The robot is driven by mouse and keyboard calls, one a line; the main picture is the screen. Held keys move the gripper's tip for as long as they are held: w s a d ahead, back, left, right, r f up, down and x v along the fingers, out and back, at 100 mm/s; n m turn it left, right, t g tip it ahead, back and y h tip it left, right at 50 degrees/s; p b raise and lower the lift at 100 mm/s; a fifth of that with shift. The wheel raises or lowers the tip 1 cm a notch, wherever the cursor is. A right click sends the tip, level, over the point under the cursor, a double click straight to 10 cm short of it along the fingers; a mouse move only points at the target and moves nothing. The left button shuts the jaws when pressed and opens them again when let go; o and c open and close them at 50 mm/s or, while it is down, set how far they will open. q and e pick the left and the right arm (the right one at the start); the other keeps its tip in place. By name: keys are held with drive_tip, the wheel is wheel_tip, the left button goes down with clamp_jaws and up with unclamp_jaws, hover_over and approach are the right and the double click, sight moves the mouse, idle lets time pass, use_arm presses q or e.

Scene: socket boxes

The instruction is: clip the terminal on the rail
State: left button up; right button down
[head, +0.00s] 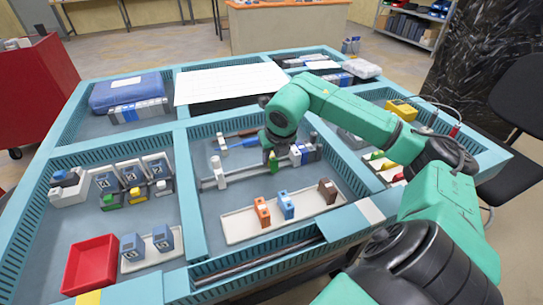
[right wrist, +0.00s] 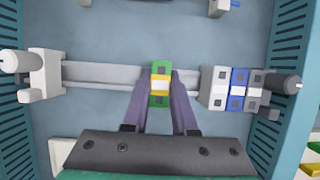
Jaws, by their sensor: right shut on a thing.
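The green and yellow terminal (right wrist: 160,84) is between the fingers of my right gripper (right wrist: 160,92) in the right wrist view. It lies across the line of the metal rail (right wrist: 100,76), in its middle stretch. I cannot tell whether it is seated on the rail or just above it. In the head view my right gripper (head: 271,158) is over the rail (head: 240,173) and mostly hides the terminal. Grey and blue terminals (right wrist: 237,88) stand at the rail's right end, apart from the held one. My left gripper is not in view.
A white tray (head: 240,230) in front of the rail holds orange (head: 262,212), blue (head: 286,205) and brown (head: 327,191) blocks. A grey end piece (right wrist: 41,75) stands at the rail's left end. A red bin (head: 91,264) is at front left.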

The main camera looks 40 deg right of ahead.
drive_tip(key=shift+f, duration=0.15)
drive_tip(key=c, duration=0.6)
unclamp_jaws()
drive_tip(key=shift+o, duration=1.3)
wheel_tip(320, 180, up, 8)
drive_tip(key=p, duration=0.6)
drive_tip(key=shift+f, duration=0.25)
